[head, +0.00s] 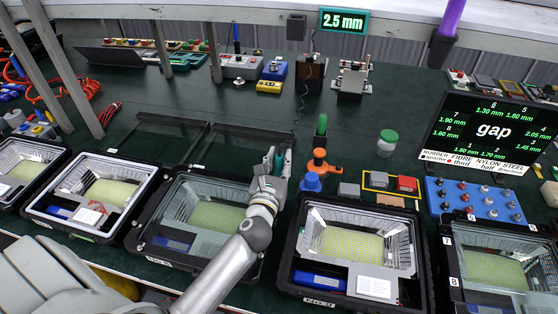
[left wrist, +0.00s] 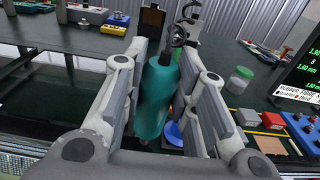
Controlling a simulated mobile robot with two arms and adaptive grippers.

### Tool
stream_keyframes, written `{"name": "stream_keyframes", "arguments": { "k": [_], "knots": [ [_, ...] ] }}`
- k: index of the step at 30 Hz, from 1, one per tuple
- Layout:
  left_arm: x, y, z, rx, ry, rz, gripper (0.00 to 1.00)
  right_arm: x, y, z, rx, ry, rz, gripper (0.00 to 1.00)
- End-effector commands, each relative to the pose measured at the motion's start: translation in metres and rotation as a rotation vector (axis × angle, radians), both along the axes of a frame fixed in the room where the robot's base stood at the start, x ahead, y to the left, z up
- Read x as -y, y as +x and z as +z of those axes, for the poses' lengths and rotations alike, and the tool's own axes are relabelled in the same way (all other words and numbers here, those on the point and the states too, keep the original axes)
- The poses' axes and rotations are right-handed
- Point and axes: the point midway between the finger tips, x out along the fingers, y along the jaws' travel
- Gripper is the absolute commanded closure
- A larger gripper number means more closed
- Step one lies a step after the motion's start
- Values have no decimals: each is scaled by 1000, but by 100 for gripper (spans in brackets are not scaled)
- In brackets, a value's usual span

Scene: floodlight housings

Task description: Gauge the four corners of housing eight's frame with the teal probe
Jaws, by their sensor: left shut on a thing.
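My left gripper (head: 272,172) is shut on the teal probe (head: 279,161), above the back right corner of the middle housing (head: 140,235). I cannot tell whether the probe touches the frame. Another black-framed housing (head: 290,262) stands to the right, with a blue block and a white box inside. My right gripper is not in view.
A display (head: 343,20) reads 2.5 mm. A board headed "gap" (head: 490,132) lists numbered values. More housings sit at both sides.

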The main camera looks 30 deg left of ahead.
Motion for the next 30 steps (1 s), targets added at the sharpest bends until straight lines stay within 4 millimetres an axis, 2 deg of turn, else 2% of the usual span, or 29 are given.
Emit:
{"name": "stream_keyframes", "arguments": {
  "k": [9, 30],
  "knots": [
    [0, 0, 1, 0, 1, 0, 93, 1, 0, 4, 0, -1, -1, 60],
    [0, 0, -5, 1, 0, 0, 93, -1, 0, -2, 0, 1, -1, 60]
  ]
}}
